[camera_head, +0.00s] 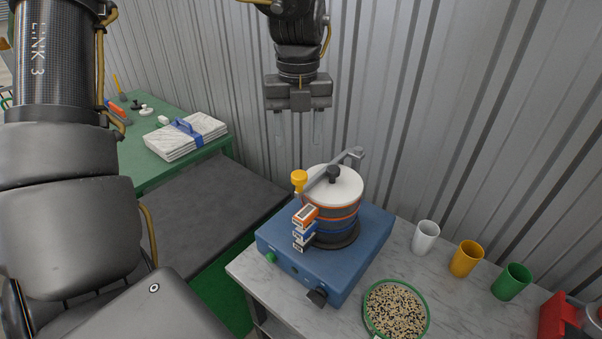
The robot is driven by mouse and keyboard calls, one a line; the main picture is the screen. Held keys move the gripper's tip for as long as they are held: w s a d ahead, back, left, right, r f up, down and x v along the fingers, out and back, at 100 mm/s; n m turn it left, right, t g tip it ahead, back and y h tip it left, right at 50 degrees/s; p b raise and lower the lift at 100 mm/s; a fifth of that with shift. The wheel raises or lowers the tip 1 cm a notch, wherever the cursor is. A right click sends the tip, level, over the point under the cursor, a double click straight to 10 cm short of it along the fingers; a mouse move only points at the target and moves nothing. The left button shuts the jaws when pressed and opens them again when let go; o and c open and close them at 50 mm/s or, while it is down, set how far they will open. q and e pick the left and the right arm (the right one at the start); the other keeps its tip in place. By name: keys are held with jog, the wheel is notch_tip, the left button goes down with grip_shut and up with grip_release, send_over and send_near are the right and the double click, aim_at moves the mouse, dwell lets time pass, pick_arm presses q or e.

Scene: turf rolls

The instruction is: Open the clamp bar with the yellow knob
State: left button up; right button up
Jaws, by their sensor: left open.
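The yellow knob (299,178) sits at the near left end of the grey metal clamp bar (318,180). The bar lies across the white lid (345,187) of a dark round pot with orange and blue bands (343,222). A black knob (333,173) stands at the lid's middle. The pot stands on a blue base unit (283,246). My left gripper (297,135) points down, open and empty, above the yellow knob and apart from it, near the corrugated wall. Its fingers look pale and see-through. My right gripper is out of view.
Orange and blue blocks (305,217) show at the pot's front. A green-rimmed dish of grains (395,310), white (425,237), orange (466,258) and green (511,281) cups and a red item (560,317) are to the right. The corrugated wall (450,130) stands close behind.

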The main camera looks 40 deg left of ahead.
aim_at(299, 174)
pick_arm(q)
notch_tip(299, 174, down, 10)
jog(key=shift+r+p, duration=0.1)
jog(key=shift+p, duration=1.05)
jog(key=shift+d+f, duration=0.1)
jog(key=shift+f, duration=0.4)
grip_shut()
